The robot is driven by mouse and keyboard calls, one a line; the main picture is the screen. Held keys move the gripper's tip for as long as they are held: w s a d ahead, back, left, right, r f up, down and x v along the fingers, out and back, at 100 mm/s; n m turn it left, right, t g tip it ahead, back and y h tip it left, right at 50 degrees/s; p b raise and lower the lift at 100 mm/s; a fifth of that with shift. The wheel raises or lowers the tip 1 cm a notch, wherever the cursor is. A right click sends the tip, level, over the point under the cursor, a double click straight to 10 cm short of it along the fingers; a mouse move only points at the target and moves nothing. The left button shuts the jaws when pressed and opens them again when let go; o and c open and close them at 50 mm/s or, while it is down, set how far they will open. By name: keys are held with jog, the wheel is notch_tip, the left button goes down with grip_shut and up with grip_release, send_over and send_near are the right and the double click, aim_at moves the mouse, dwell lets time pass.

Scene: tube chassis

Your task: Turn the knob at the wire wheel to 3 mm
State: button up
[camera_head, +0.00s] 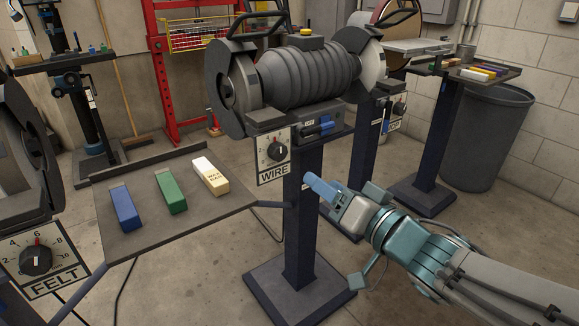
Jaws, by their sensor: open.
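The wire wheel's knob (278,151) is a dark round knob on a white dial plate (273,170) marked WIRE. The plate hangs below the left side of the grey bench grinder (310,75). A small red mark shows above the knob. The numbers around it are too small to read, so I cannot tell the setting. My gripper (309,179) has blue fingers and is open. It is in front of the pedestal, to the right of and lower than the knob, apart from it. Nothing shows between the fingers.
A dark tray (150,235) at left holds a blue block, a green block and a cream block. Another knob (36,260) sits on a plate marked FELT. The pedestal (304,220) stands close to my gripper. A grey bin (487,140) stands at right.

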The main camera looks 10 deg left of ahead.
jog(key=p, duration=0.9)
send_near(281, 153)
jog(key=x, duration=0.3)
jog(key=b+x, duration=0.1)
jog(key=x, duration=0.3)
jog(key=shift+f, duration=0.15)
jog(key=shift+x, duration=0.8)
jog(key=c, duration=1)
